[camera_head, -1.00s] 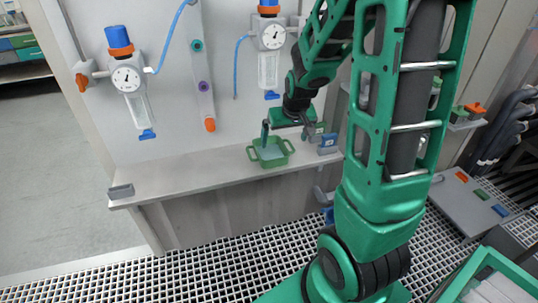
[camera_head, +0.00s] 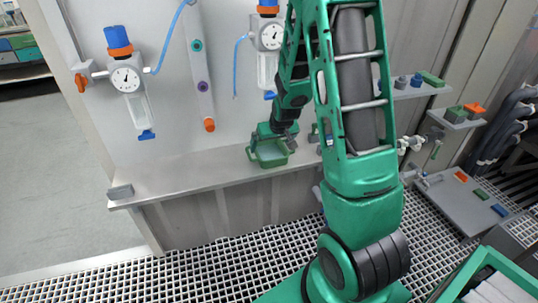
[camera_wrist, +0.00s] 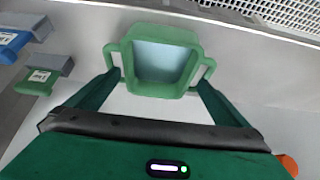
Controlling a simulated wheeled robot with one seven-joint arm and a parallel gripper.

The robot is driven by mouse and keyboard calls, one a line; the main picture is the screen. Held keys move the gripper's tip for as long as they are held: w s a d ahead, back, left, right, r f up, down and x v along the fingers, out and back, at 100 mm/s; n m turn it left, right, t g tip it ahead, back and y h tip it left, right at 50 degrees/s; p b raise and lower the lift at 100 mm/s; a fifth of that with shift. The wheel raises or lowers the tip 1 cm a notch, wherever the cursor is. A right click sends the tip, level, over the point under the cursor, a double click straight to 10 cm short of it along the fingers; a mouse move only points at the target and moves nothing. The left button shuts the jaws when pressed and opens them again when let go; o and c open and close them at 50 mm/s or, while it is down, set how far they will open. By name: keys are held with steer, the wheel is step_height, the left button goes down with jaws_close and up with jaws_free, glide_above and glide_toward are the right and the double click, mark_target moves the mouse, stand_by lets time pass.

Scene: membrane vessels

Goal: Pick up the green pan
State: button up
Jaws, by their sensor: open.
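The green pan (camera_head: 271,160) sits on the grey ledge near its front edge; in the wrist view the pan (camera_wrist: 161,93) shows a pale blue-grey inside and a loop handle on each side. My gripper (camera_head: 268,138) is over the back of the pan. In the wrist view my gripper (camera_wrist: 160,82) is open, with one finger by each side handle. I cannot tell whether the fingers touch the handles. In the head view my arm and gripper hide part of the pan's back.
The ledge (camera_head: 175,175) is clear left of the pan except for a grey block (camera_head: 120,191) at its left end. Gauges with blue knobs (camera_head: 117,38) hang on the wall behind. Blue (camera_wrist: 14,42) and green (camera_wrist: 38,82) labelled pieces show at left in the wrist view.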

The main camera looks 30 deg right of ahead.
mark_target(268, 152)
steer(key=shift+x, duration=2.4)
steer(key=shift+d, duration=0.15)
steer(key=shift+s, duration=0.1)
steer(key=c, duration=1.5)
